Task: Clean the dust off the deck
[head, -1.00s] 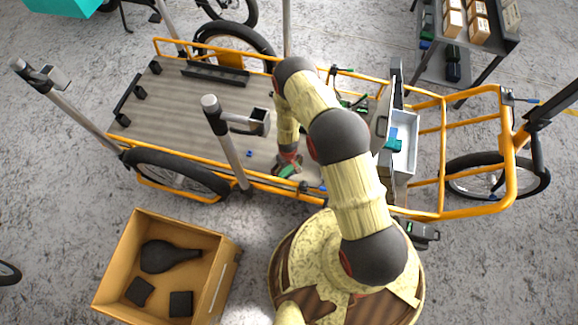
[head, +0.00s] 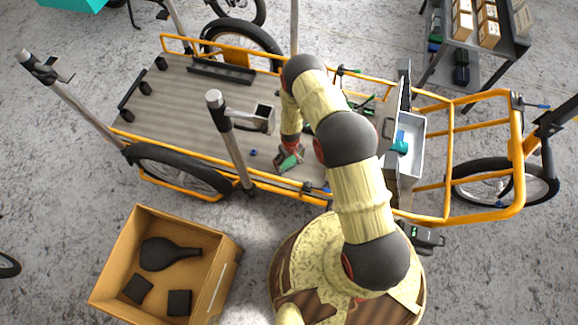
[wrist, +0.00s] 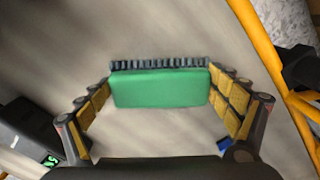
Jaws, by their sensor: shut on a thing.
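The deck (head: 180,100) is a grey, grooved plank surface inside an orange cargo bike frame. My gripper (head: 291,152) is low over the deck's near side, to the right of the near post. It is shut on a green brush (head: 289,163). In the wrist view the green brush block (wrist: 160,89) sits between my two yellow-padded fingers, with a row of dark bristles along its far edge. Pale, hazy smears lie on the deck (wrist: 150,30) around it; I cannot tell how much is dust. I cannot tell whether the bristles touch the deck.
A grey post (head: 228,135) stands at the deck's near edge. A small blue piece (head: 253,152) lies left of the brush. A grey tray (head: 408,150) is at the deck's right end. A cardboard box (head: 215,275) with dark items stands on the floor in front.

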